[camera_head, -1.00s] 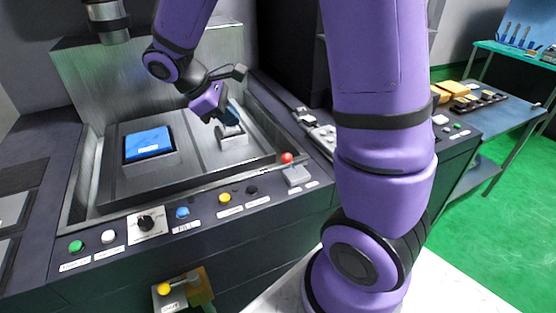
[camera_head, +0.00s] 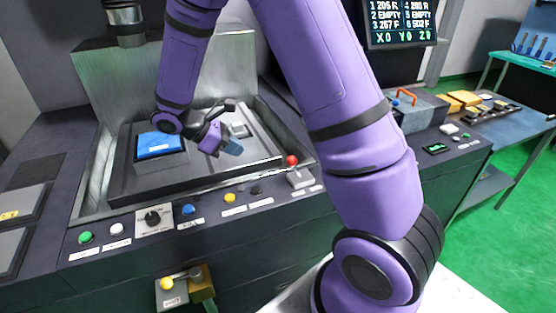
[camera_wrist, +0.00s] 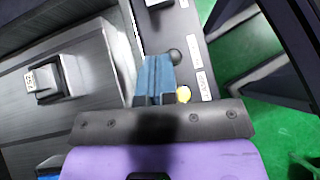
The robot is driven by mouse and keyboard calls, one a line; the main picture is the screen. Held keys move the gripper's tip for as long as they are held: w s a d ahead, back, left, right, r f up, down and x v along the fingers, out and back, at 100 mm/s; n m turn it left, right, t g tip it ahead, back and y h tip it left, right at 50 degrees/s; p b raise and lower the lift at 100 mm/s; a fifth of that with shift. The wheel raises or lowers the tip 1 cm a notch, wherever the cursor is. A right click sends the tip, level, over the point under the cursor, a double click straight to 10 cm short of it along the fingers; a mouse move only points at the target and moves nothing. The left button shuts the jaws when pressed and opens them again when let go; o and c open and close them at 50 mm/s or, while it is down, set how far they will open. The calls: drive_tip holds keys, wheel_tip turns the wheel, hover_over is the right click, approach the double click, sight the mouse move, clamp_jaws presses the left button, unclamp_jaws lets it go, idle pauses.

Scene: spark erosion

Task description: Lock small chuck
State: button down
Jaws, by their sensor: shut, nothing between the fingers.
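The small grey chuck (camera_head: 238,130) sits on the dark work plate inside the machine tank, right of a blue block. In the wrist view, the blue fingertips (camera_wrist: 156,75) are together over the tank edge beside the black button. A lever with a red knob (camera_head: 293,160) stands on the front panel, right of my gripper.
The blue block (camera_head: 160,144) lies left on the plate. The front panel holds green (camera_head: 85,238), white, blue, yellow (camera_head: 230,198) and black buttons and a rotary knob (camera_head: 152,218). A yellow-knobbed lever (camera_head: 168,284) sits below. A screen (camera_head: 400,22) stands at the back right.

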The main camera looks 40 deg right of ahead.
approach(295, 169)
drive_tip(key=w+a+f, duration=0.1)
drive_tip(key=a+f, duration=0.1)
drive_tip(key=shift+s+d, duration=0.3)
drive_tip(key=shift+d, duration=0.4)
drive_tip(key=shift+s+d, duration=0.25)
drive_tip(key=shift+d, duration=0.5)
drive_tip(key=shift+s+d, duration=0.3)
drive_tip(key=shift+d, duration=0.4)
drive_tip(key=shift+d, duration=0.1)
